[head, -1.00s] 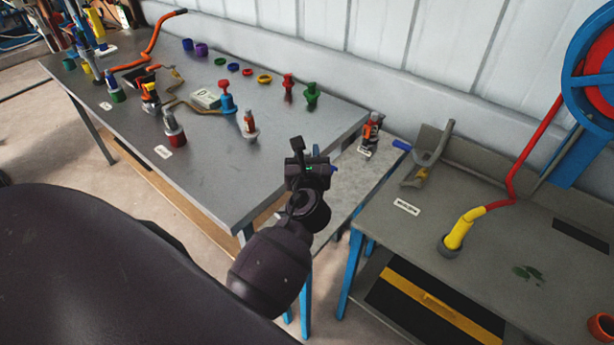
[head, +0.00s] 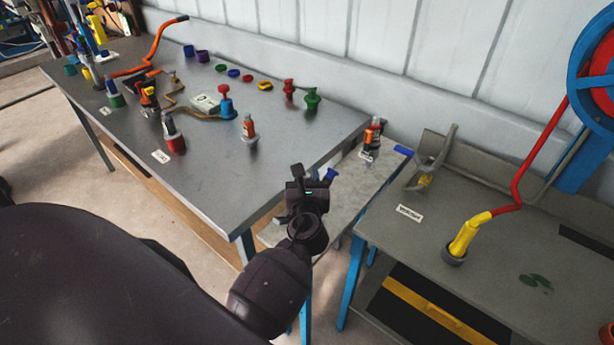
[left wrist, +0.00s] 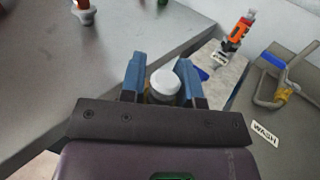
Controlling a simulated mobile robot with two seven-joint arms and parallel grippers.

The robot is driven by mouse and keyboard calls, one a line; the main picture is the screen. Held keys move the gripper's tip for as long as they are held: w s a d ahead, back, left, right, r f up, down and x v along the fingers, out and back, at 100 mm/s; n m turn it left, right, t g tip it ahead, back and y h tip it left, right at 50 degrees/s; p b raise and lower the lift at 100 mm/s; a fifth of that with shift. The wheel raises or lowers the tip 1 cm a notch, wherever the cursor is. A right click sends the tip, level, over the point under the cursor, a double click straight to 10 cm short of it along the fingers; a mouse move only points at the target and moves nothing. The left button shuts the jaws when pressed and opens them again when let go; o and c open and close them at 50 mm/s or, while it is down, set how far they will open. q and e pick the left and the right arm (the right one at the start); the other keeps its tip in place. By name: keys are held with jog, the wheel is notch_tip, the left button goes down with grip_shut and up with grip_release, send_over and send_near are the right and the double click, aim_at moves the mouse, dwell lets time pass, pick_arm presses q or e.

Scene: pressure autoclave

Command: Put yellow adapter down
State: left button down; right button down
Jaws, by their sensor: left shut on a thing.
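My left gripper (head: 314,180) is over the gap between the big grey table and the right-hand bench, above a lower pale shelf. In the left wrist view its two blue fingers (left wrist: 160,80) are shut on a small round piece, the yellow adapter (left wrist: 164,84). Its whitish-grey round top shows between the fingers, with a trace of yellow below. The gripper hides most of it, and in the head view it cannot be made out. My right gripper is not in view.
The grey table (head: 215,190) holds bottles, coloured rings and red and green adapters; its near right part is clear. The low pale shelf (head: 350,195) holds a red-and-black bottle (head: 373,138). The right bench (head: 480,285) carries a yellow-ended hose (head: 464,238) and a "WASH" label.

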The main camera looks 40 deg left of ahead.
pick_arm(q)
jog(key=shift+f, duration=0.15)
jog(key=c, duration=0.9)
grip_release()
jog(key=shift+c, duration=0.2)
jog(key=shift+o, duration=0.5)
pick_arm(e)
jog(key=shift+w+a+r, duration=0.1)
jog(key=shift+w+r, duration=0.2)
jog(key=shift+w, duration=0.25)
pick_arm(q)
jog(key=shift+r, duration=0.25)
jog(key=v, duration=1.2)
jog(key=shift+b, duration=0.35)
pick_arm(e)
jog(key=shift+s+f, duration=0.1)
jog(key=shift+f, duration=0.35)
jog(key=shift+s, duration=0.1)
